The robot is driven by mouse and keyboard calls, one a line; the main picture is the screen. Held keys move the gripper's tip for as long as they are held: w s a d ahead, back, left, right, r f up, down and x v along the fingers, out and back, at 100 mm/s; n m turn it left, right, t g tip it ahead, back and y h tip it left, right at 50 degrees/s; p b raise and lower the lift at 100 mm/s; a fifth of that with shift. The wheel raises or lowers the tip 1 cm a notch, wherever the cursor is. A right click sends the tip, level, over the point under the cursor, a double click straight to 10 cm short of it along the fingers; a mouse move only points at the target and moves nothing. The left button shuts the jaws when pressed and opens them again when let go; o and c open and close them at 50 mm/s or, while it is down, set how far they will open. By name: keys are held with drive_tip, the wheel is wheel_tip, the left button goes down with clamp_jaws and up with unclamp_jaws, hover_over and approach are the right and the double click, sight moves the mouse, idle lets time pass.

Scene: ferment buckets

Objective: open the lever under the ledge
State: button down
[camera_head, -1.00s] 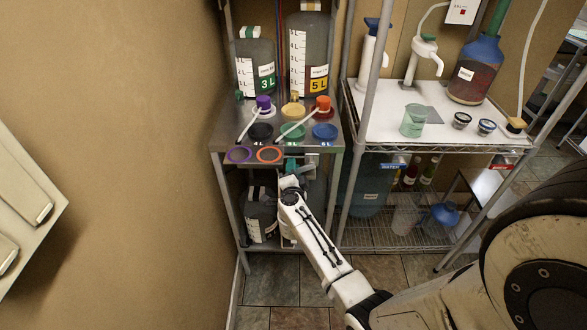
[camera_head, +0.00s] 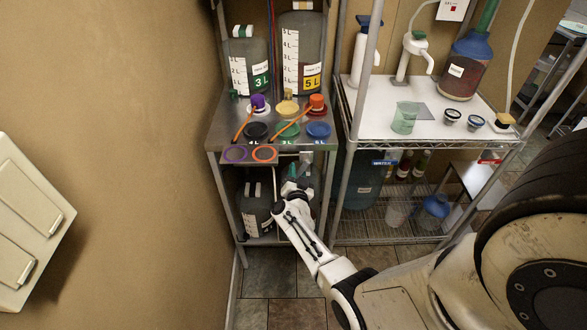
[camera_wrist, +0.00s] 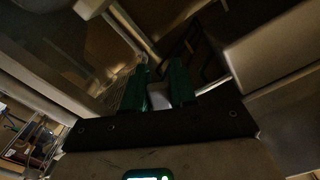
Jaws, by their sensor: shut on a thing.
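The ledge (camera_head: 220,140) is the front of the steel bench, with a purple ring and an orange ring on it. My gripper is under the ledge at its right part, mostly hidden by my wrist in the head view. In the wrist view its two green fingers (camera_wrist: 160,88) stand close on either side of a small pale grey piece (camera_wrist: 158,98), which looks like the lever's handle. A light grey part (camera_head: 306,158) shows just under the ledge beside my gripper. The lever's exact angle is hard to tell.
Two large jars, marked 3 L (camera_head: 250,65) and 5 L (camera_head: 302,55), stand on the bench. A dark jar (camera_head: 256,205) stands below on the left. A wire shelf (camera_head: 385,222) is to the right.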

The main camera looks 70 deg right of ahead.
drive_tip(key=shift+s+d+f+n, duration=0.2)
drive_tip(key=shift+s+n, duration=0.15)
drive_tip(key=shift+n, duration=0.45)
drive_tip(key=shift+s, duration=0.1)
drive_tip(key=c, duration=1)
unclamp_jaws()
drive_tip(key=shift+a, duration=0.1)
drive_tip(key=p+v, duration=0.3)
drive_tip(key=v, duration=0.7)
drive_tip(key=shift+s+a, duration=0.15)
drive_tip(key=shift+a, duration=0.15)
drive_tip(key=shift+f, duration=0.1)
